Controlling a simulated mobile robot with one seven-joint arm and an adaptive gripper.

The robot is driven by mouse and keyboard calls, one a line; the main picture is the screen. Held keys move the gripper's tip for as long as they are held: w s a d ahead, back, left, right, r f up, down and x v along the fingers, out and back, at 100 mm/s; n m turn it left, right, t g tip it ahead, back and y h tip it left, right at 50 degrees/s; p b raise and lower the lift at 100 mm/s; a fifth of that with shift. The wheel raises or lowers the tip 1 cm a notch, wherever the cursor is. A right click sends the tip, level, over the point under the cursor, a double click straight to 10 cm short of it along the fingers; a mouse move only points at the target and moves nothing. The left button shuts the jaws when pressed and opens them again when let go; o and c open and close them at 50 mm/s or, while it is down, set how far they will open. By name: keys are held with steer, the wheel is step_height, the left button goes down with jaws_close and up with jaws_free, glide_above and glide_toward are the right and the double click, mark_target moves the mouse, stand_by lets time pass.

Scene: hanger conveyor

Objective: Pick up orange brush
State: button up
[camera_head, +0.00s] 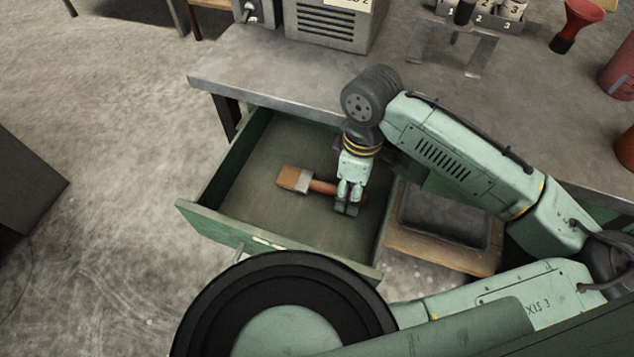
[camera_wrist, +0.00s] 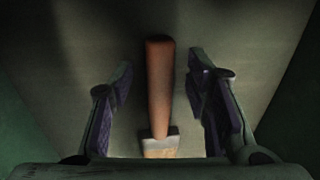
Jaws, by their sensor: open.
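The orange brush (camera_head: 297,180) lies flat in an open green drawer (camera_head: 262,205). Its orange bristles and pale metal band point left, and its reddish handle runs right toward my gripper (camera_head: 347,200). In the wrist view the brush handle (camera_wrist: 160,85) stands between the two open fingers of my gripper (camera_wrist: 162,100), with clear gaps on both sides. The metal band shows at the lower edge there. In the head view my gripper is down in the drawer and hides the handle's end.
A grey workbench (camera_head: 270,82) stands above the drawer, with a grey metal box (camera_head: 330,25) on it. A dark tray (camera_head: 443,215) on a wooden board lies right of the drawer. The drawer's walls stand around the brush; its floor is otherwise bare.

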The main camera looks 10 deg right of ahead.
steer(key=shift+c, duration=0.5)
jaws_close()
steer(key=shift+r, duration=0.1)
